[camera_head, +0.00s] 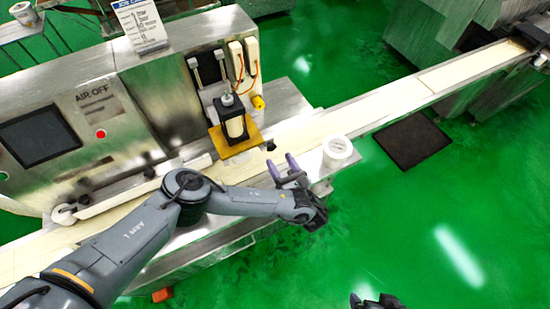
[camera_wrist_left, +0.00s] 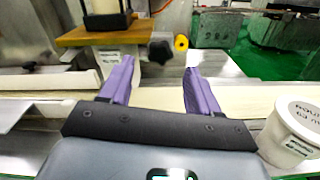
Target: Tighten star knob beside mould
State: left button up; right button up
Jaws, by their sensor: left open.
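The black star knob (camera_head: 270,145) sticks out at the right of the tan mould plate (camera_head: 240,147), under the dark-framed cream mould block (camera_head: 235,126). In the left wrist view the star knob (camera_wrist_left: 160,51) shows ahead, between the two purple fingertips, with the plate (camera_wrist_left: 95,36) to its left. My left gripper (camera_head: 281,163) is open and empty, just in front of the knob and apart from it. My right gripper (camera_head: 375,301) shows only in part at the bottom edge; its jaws are unclear.
A white lidded tub (camera_head: 338,153) stands right of my left gripper and also shows in the left wrist view (camera_wrist_left: 294,131). A yellow knob (camera_head: 258,102) sits above the plate. A cream conveyor belt (camera_head: 390,103) runs under the mould.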

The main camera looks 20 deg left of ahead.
aim_at(272, 149)
pick_arm(q)
jog(key=b+x, duration=0.2)
jog(key=shift+w+a+f, duration=0.15)
jog(key=shift+w+a, duration=0.15)
jog(key=shift+w+a+r+b, duration=0.2)
jog(key=shift+w+a+b, duration=0.25)
jog(key=shift+b, duration=0.05)
jog(key=shift+c, duration=0.3)
jog(key=c, duration=0.9)
jog(key=shift+r+m+p, duration=0.15)
jog(key=shift+m+p, duration=0.15)
jog(key=shift+p, duration=0.1)
jog(key=shift+c, duration=0.4)
jog(key=shift+m, duration=0.4)
jog(key=o, duration=1)
